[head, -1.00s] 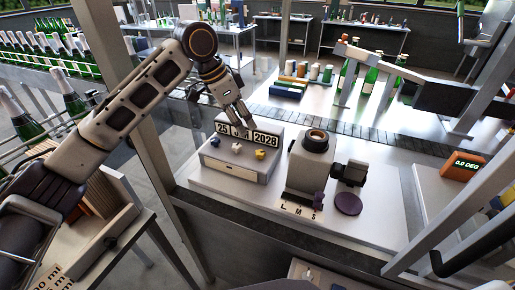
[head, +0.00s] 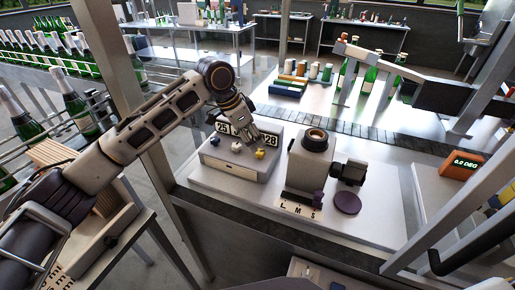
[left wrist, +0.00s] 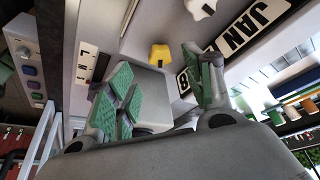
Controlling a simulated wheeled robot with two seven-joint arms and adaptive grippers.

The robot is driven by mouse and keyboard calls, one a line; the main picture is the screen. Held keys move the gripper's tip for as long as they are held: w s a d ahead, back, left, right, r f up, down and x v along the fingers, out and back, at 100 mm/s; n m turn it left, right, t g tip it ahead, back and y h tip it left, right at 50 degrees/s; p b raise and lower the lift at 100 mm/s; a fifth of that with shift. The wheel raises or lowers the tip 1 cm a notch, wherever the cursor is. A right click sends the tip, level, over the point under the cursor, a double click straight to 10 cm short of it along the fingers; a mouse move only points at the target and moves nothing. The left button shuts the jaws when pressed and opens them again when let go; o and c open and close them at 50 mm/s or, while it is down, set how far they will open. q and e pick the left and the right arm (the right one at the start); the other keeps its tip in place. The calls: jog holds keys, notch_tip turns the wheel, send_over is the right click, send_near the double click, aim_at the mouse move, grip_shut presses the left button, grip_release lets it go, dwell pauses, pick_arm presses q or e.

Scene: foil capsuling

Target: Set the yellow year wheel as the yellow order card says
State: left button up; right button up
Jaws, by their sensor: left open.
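The yellow year wheel (head: 260,154) is a small yellow knob on the front of the grey date box (head: 232,172), at the right of a blue and a white knob. It also shows in the left wrist view (left wrist: 160,54). The date plates above read 25 at the left and end in 28 at the right; the middle is hidden by my left gripper (head: 257,136). The left wrist view shows JAN on the month plate (left wrist: 250,25). My left gripper is open, its green-padded fingers (left wrist: 163,88) apart, close above the wheel, with nothing between them. I cannot make out the yellow order card.
A grey machine (head: 311,155) with a round top and an L M S scale (head: 298,208) stands right of the date box. A purple disc (head: 347,203) lies beside it. An orange display (head: 462,165) is at the far right. Green bottles stand behind the conveyor.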

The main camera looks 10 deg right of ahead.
aim_at(259, 151)
pick_arm(q)
jog(key=shift+x, duration=2.8)
pick_arm(e)
jog(key=shift+s+a+r, duration=0.15)
jog(key=shift+s+a, duration=0.2)
jog(key=shift+s, duration=0.15)
pick_arm(q)
jog(key=shift+c, duration=0.4)
pick_arm(e)
jog(key=shift+w, duration=0.1)
pick_arm(q)
jog(key=c, duration=0.9)
pick_arm(e)
jog(key=shift+w, duration=0.1)
pick_arm(q)
jog(key=shift+p, duration=0.35)
pick_arm(e)
jog(key=shift+r, duration=0.2)
